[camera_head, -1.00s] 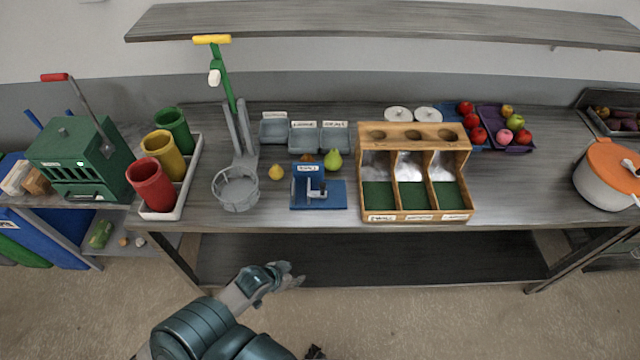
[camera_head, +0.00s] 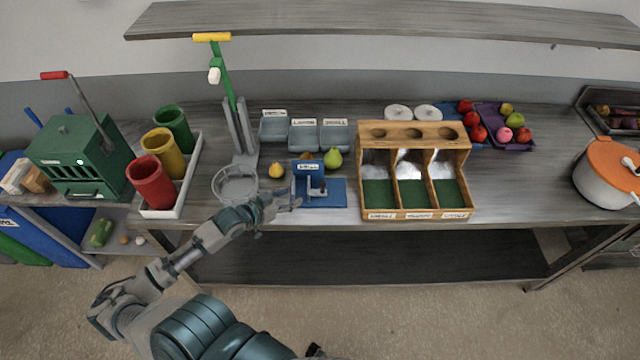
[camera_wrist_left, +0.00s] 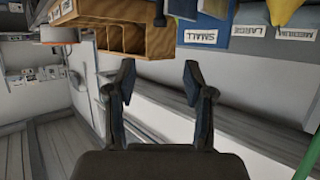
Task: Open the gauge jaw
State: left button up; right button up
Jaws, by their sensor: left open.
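The gauge is a blue stand (camera_head: 330,192) with a grey jaw (camera_head: 316,188) and a labelled blue back plate. It stands near the table's front edge, left of the wooden sorter. My left gripper (camera_head: 292,200) is open and empty at the gauge's left front side. I cannot tell whether it touches the gauge. In the left wrist view the two fingers (camera_wrist_left: 160,85) are apart with nothing between them. The blue gauge (camera_wrist_left: 212,30) shows at the top there, with a label reading SMALL.
A wire basket (camera_head: 236,183) stands just left of the gripper. A yellow fruit (camera_head: 276,171) and a green pear (camera_head: 334,158) lie near the gauge. The wooden sorter (camera_head: 415,135) stands to its right.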

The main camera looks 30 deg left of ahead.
aim_at(322, 183)
pick_arm(q)
jog(key=x, duration=1.5)
jog(key=shift+c, duration=0.2)
grip_shut()
